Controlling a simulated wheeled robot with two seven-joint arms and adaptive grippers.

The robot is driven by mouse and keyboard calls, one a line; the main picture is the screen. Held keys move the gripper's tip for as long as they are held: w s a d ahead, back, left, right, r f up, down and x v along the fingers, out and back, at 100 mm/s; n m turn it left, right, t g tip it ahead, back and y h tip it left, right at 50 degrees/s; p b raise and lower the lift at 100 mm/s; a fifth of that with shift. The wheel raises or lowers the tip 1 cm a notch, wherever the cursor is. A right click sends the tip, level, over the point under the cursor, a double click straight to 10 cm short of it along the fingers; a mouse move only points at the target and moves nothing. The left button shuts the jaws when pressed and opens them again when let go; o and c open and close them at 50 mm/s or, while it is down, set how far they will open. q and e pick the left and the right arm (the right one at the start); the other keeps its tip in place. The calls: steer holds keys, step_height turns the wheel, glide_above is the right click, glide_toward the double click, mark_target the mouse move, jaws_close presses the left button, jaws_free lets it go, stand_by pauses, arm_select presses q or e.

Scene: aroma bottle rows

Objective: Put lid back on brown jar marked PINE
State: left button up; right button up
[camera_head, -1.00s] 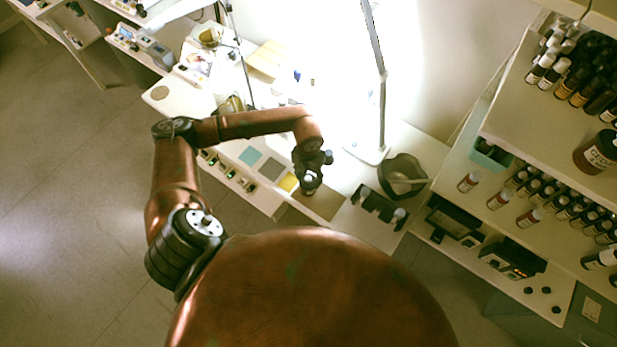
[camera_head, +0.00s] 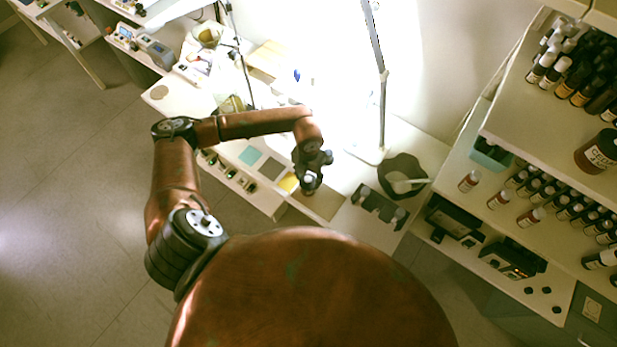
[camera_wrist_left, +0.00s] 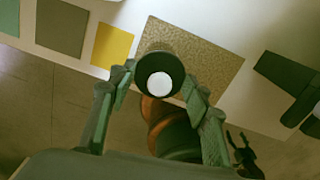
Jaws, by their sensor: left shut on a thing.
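My left gripper (camera_head: 311,184) hangs over the front of the white bench, above the brown mat. In the left wrist view its two fingers (camera_wrist_left: 159,88) are closed on a dark round piece (camera_wrist_left: 147,65) with a white disc in its middle. It looks like a lid, but I cannot read any mark on it. The brown mat (camera_wrist_left: 215,65) lies below and behind it. A large brown jar (camera_head: 597,152) stands on the right shelf; its label seems to read CEDAR. I cannot make out a jar marked PINE.
A dark bowl (camera_head: 392,168) with a pale tool stands right of the mat (camera_head: 325,204). A black holder (camera_head: 378,205) sits at the bench's front right. Yellow (camera_head: 288,183), grey and teal squares lie to the left. Rows of small bottles (camera_head: 565,200) fill the right shelves.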

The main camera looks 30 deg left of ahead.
stand_by(0.3)
arm_select(q)
steer(key=o, duration=0.9)
steer(key=shift+o, duration=0.6)
steer(key=o, duration=0.5)
steer(key=shift+c, duration=0.2)
